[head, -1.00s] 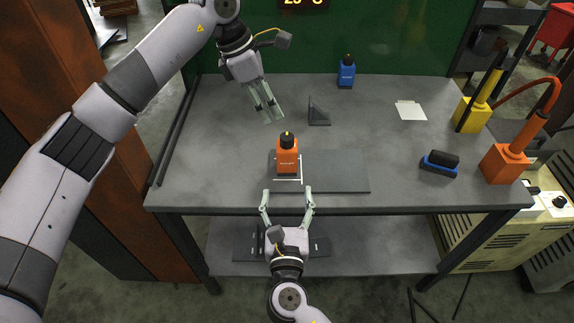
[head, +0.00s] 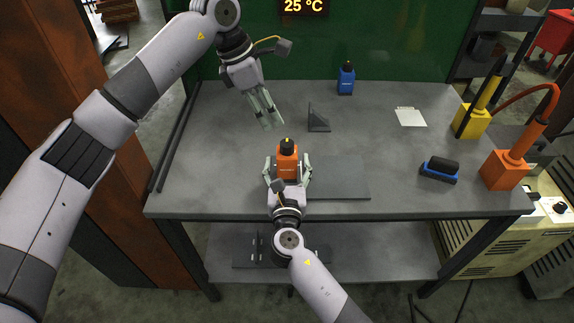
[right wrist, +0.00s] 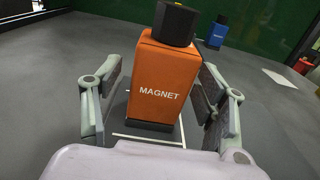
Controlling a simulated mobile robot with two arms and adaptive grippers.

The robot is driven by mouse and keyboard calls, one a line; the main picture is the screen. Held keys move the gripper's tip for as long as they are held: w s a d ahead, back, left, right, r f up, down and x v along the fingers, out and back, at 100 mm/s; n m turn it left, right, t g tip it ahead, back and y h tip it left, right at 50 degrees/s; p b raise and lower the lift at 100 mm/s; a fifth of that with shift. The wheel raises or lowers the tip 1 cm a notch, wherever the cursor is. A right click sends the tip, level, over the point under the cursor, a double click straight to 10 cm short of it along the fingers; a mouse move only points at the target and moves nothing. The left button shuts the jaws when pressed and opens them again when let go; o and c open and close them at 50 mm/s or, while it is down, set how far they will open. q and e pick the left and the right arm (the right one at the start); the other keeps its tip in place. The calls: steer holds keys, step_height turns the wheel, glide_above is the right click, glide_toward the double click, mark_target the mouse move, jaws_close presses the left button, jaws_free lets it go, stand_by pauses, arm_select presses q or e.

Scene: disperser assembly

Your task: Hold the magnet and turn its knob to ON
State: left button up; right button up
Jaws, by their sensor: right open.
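The orange magnet (head: 287,165) stands upright on the table, with a black knob (head: 287,145) on top that bears a yellow mark. In the right wrist view the magnet (right wrist: 160,88) faces me with its "MAGNET" label, and its black knob (right wrist: 176,22) is cut by the top edge. My right gripper (head: 288,170) is open, its fingers on either side of the magnet with gaps visible in the right wrist view. My left gripper (head: 270,124) hangs above the table behind and left of the magnet, its two fingers close together and apparently empty.
A dark flat plate (head: 340,180) lies right of the magnet. A dark angle bracket (head: 318,120) stands behind it. The middle right of the table (head: 390,145) is clear.

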steer(key=shift+c, duration=0.2)
jaws_close()
stand_by(0.6)
stand_by(0.9)
stand_by(0.5)
